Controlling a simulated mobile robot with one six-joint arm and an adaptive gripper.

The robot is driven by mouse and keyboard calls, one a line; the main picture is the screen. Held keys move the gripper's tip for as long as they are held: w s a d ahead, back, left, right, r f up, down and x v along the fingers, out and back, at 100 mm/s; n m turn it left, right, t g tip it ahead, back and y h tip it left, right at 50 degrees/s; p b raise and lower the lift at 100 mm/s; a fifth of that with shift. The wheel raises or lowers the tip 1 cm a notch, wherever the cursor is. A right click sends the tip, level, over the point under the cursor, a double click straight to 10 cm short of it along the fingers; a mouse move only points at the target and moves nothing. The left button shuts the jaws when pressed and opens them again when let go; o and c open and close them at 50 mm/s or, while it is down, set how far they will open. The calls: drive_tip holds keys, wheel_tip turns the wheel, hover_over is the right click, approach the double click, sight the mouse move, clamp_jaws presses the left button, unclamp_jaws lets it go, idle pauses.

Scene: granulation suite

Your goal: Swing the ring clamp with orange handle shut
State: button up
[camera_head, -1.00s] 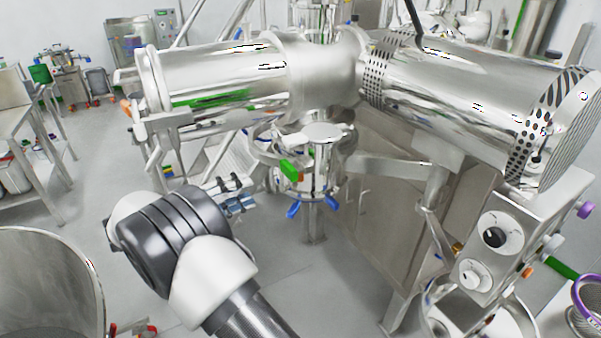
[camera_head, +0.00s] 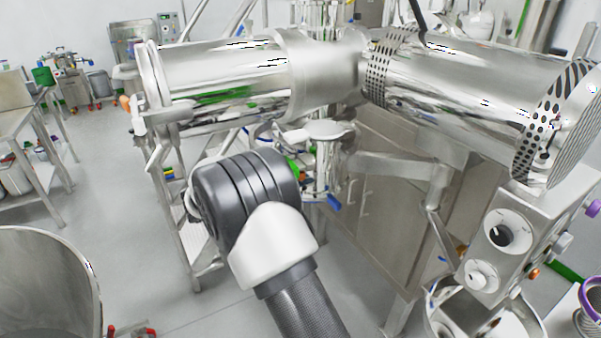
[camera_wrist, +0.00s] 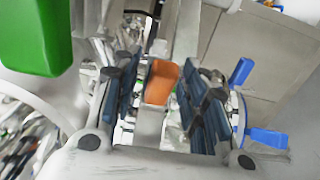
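In the wrist view the orange handle (camera_wrist: 162,82) of the ring clamp shows between the two blue-padded fingers of my gripper (camera_wrist: 166,92). The fingers stand apart, with a narrow gap visible on the left of the handle; I cannot tell whether the right finger touches it. The clamp's ring is not clearly made out among the shiny metal parts.
A green handle (camera_wrist: 35,35) is close on the left in the wrist view. Blue handles (camera_wrist: 268,138) are at the right, one also showing in the head view (camera_head: 333,202). A large steel cylinder (camera_head: 225,75) spans above my arm. A knobbed control box (camera_head: 505,235) stands right.

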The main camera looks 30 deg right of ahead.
drive_tip(key=shift+c, duration=0.6)
clamp_jaws()
